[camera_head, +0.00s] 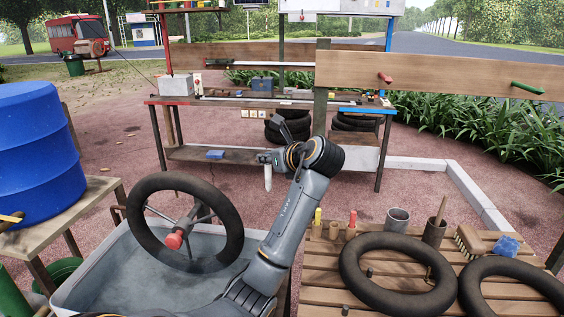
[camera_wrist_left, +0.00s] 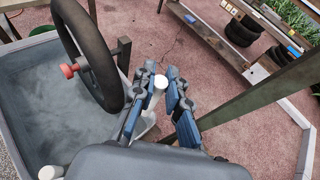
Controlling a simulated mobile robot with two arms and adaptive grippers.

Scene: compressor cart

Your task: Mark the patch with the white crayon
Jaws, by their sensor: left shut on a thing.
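My left gripper (camera_head: 268,160) is shut on the white crayon (camera_head: 267,177), which points down in the head view. In the left wrist view the white crayon (camera_wrist_left: 161,82) shows as a round white end between the gripper's fingers (camera_wrist_left: 163,92). Gripper and crayon are in the air, right of the black tube (camera_head: 235,235) mounted upright over the grey water tub (camera_head: 100,275), and apart from it. I cannot make out a patch in either view. My right gripper is not in view.
A slatted table (camera_head: 375,297) at right holds two flat black tubes, yellow and red sticks, cups, a brush (camera_head: 469,241) and a blue sponge (camera_head: 506,246). A workbench (camera_head: 255,103) stands behind, a wooden post (camera_head: 321,85) before it. A blue barrel (camera_head: 38,155) stands left.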

